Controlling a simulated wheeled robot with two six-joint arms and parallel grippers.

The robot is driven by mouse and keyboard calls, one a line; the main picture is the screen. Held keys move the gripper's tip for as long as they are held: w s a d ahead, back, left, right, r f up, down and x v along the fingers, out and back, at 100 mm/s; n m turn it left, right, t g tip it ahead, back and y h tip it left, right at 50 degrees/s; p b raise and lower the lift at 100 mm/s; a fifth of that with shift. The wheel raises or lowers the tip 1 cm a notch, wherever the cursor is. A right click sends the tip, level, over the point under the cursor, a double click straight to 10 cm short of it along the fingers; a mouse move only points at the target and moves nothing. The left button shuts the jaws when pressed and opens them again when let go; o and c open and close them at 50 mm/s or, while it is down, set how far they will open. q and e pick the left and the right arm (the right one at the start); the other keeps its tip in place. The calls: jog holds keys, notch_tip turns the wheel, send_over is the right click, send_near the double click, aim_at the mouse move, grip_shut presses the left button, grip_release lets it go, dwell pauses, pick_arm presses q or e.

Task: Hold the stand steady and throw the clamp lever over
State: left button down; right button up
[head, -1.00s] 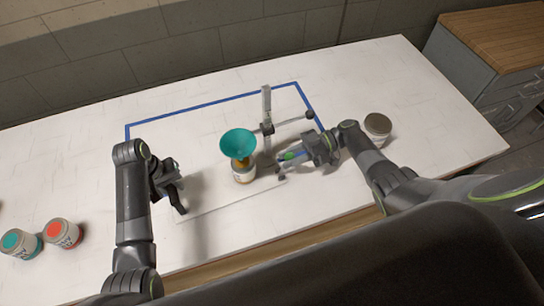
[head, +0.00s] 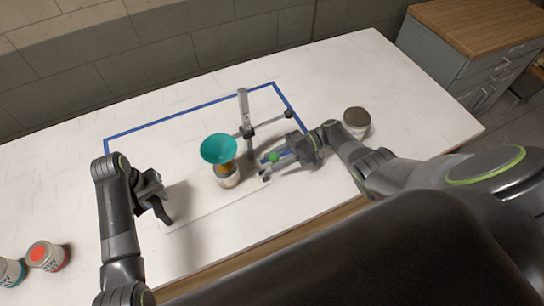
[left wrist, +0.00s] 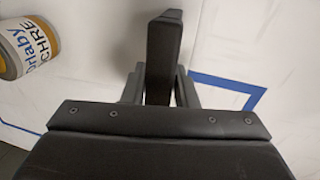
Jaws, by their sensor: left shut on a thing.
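The stand has a grey upright post (head: 243,108) with a dark clamp joint and thin rods near the middle of the table. A teal funnel (head: 219,148) sits over an ochre-labelled can (head: 228,178), left of the post. The clamp lever is not clear.
A dark-lidded can (head: 356,120) stands behind my right arm. A red-topped can (head: 47,256) and a teal-topped one (head: 10,272) stand at the front left. Blue tape (head: 190,112) outlines the back work area. A wooden-topped cabinet (head: 480,35) is beyond the table.

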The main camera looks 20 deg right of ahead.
jog(key=shift+o, duration=0.9)
jog(key=shift+a+r, duration=0.1)
jog(key=shift+w+r, duration=0.1)
jog(key=shift+r, duration=4.9)
